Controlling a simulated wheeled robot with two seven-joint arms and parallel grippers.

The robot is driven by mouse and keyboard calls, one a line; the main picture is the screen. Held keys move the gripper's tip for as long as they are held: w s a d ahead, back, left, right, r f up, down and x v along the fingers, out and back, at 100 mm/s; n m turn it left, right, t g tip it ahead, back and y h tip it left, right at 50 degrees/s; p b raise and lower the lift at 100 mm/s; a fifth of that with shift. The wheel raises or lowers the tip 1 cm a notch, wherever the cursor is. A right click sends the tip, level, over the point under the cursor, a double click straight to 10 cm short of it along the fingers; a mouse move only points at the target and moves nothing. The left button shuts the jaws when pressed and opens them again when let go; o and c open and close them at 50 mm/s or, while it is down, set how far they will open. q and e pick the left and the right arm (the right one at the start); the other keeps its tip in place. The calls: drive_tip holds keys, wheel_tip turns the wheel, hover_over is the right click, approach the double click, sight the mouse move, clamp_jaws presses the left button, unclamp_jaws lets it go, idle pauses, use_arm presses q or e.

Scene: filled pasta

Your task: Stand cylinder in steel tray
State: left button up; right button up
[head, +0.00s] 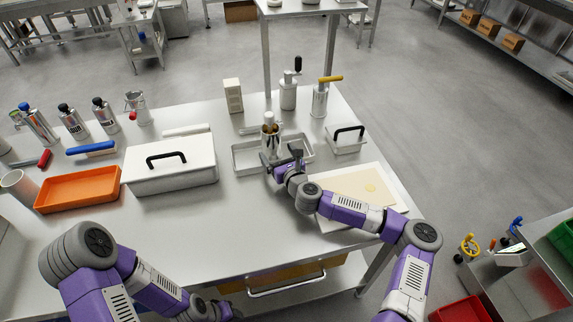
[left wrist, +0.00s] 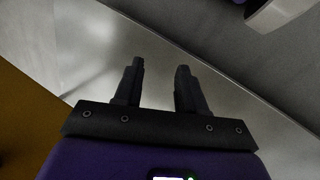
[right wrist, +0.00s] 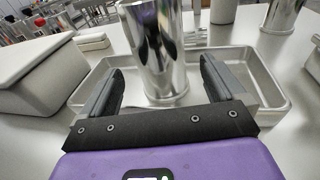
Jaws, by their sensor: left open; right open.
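The shiny steel cylinder (head: 270,139) stands upright within the outline of the shallow steel tray (head: 240,168) at the middle of the table. In the right wrist view the cylinder (right wrist: 152,45) is between the open fingers of my right gripper (right wrist: 158,78), with gaps on both sides. Its base appears to be on the floor of the tray (right wrist: 272,92); the gripper body hides the tray's near wall. In the head view my right gripper (head: 282,160) is at the near side of the cylinder. My left gripper (left wrist: 158,72) is open and empty.
A white lidded box (head: 180,178) stands left of the tray and a smaller lidded box (head: 347,141) right of it. A cream board (head: 350,190) lies beneath my right forearm. An orange tray (head: 78,190) is at far left.

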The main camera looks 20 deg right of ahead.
drive_tip(key=p+v, duration=0.1)
drive_tip(key=v, duration=0.7)
